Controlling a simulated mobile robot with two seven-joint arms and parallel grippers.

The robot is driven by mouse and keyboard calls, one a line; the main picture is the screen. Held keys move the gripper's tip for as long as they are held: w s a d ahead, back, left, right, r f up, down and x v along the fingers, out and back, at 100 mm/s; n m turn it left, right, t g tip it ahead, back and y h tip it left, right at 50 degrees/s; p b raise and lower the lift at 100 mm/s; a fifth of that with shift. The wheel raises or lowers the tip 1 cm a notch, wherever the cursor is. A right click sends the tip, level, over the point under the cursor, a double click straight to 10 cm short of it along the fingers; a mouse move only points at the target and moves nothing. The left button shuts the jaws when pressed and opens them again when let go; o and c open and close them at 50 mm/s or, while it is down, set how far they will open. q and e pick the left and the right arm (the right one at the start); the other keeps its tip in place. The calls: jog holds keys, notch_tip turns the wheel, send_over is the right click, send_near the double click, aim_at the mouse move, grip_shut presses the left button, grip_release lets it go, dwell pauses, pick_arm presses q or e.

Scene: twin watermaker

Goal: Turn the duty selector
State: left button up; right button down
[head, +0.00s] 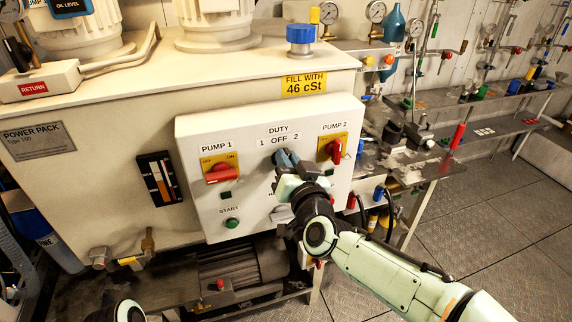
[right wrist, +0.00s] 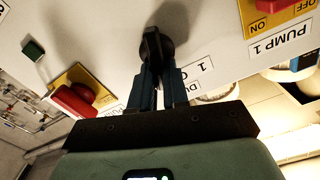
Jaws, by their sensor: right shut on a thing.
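The duty selector is a black rotary knob on the white control panel (head: 196,140), under the DUTY label with positions 1, OFF and 2. In the right wrist view the duty selector (right wrist: 152,46) stands at the top middle, its black grip between my fingertips. My right gripper (head: 286,160) is shut on it and hides most of it in the head view. In the right wrist view my right gripper (right wrist: 158,72) shows two dark blue fingers, one on each side of the knob. The exact position it points to is hard to tell. My left gripper is not in view.
The red PUMP 1 switch (head: 221,174) is left of the selector, the red PUMP 2 switch (head: 333,150) right of it. A green START button (head: 232,223) is below. A motor (head: 240,268) sits under the panel. A bench with tools (head: 420,150) stands at right; the floor there is open.

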jog(key=m, duration=0.1)
jog(key=m+b, duration=0.1)
jog(key=m, duration=0.1)
jog(key=m+b, duration=0.1)
jog(key=m, duration=0.1)
jog(key=shift+w+d+f, duration=0.1)
jog(key=shift+d+f, duration=0.15)
jog(key=shift+d, duration=0.1)
dwell(0.4)
jog(key=c, duration=1.1)
grip_release()
jog(key=v, duration=1.3)
jog(key=shift+d, duration=0.1)
